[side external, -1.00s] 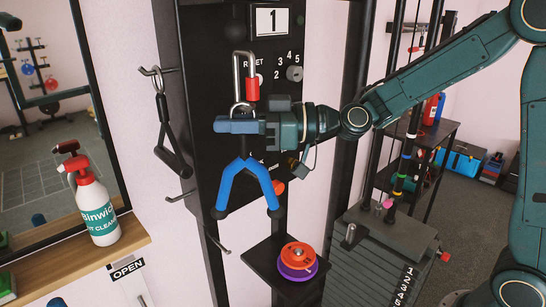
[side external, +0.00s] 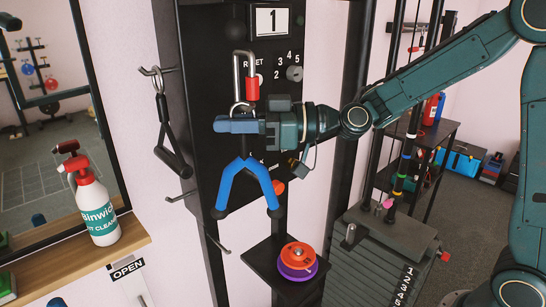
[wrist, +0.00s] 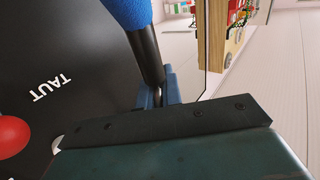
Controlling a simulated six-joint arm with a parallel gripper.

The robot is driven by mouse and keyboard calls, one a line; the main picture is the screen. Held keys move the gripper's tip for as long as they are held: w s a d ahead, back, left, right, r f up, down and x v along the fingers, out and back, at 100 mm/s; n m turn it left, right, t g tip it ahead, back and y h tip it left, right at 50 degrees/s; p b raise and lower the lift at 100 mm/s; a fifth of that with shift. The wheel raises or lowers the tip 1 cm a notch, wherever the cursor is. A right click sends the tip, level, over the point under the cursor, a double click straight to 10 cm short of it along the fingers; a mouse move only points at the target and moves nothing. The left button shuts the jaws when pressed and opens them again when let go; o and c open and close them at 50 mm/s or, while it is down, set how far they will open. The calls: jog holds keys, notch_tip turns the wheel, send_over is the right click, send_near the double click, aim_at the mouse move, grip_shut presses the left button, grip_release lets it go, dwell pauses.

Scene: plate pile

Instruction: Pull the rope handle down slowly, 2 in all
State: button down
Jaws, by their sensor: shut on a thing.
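The blue two-legged rope handle (side external: 247,180) hangs from a metal carabiner with a red sleeve (side external: 252,85) in front of the black panel. My gripper (side external: 237,124) is shut around the top of the handle, just under the carabiner. In the wrist view the blue handle (wrist: 125,12) and its dark neck (wrist: 148,55) run into my jaws (wrist: 158,95). The counter on the panel (side external: 272,20) reads 1. The jaws hide the handle's top.
A black handle (side external: 172,135) hangs on a hook to the left. Orange and purple discs (side external: 298,257) sit on a small shelf below right. A weight stack (side external: 375,255) stands at right. A spray bottle (side external: 95,205) stands on a wooden ledge.

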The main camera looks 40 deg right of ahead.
aim_at(236, 172)
jog(key=shift+f, duration=1)
jog(key=shift+f, duration=2.35)
jog(key=shift+f, duration=1.25)
